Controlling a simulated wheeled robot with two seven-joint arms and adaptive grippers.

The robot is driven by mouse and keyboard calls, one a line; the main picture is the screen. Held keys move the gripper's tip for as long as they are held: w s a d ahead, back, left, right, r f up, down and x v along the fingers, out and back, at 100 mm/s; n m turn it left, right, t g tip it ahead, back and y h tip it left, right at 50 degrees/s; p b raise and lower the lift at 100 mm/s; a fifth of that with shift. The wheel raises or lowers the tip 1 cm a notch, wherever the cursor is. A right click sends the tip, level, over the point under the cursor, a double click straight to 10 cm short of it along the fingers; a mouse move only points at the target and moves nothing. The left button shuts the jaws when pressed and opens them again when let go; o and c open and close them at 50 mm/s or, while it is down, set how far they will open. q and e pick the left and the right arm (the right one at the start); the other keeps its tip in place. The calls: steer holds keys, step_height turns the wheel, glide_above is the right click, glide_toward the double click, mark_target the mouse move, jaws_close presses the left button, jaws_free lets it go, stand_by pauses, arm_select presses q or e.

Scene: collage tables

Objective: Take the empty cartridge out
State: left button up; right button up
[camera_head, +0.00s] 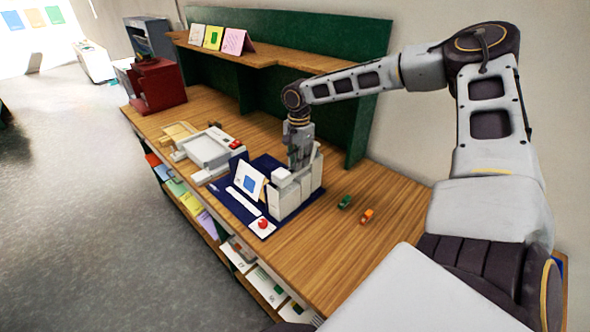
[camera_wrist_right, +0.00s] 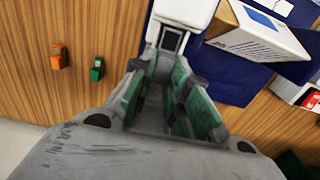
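A white desktop machine (camera_head: 283,199) stands on a dark blue mat (camera_head: 219,189) on the wooden counter. It also shows in the wrist view (camera_wrist_right: 185,12), with a small grey-framed part (camera_wrist_right: 171,38) at its near end. My right gripper (camera_head: 300,160) points down into the top of the machine. In the wrist view its green-padded fingers (camera_wrist_right: 163,75) stand apart. I cannot make out a cartridge between them; the machine hides the fingertips in the head view. A small green block (camera_head: 344,202) and a small orange block (camera_head: 367,216) lie on the counter to the right. My left gripper is out of view.
A grey tray device (camera_head: 207,149) and a dark red machine (camera_head: 158,83) stand farther left. A shelf (camera_head: 270,56) and green back panel rise behind. The counter's right front is clear.

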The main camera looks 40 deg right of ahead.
jaws_close()
steer(key=shift+r, duration=0.15)
steer(key=shift+r, duration=0.45)
step_height(320, 180, up, 17)
steer(key=b, duration=0.1)
steer(key=shift+b, duration=0.35)
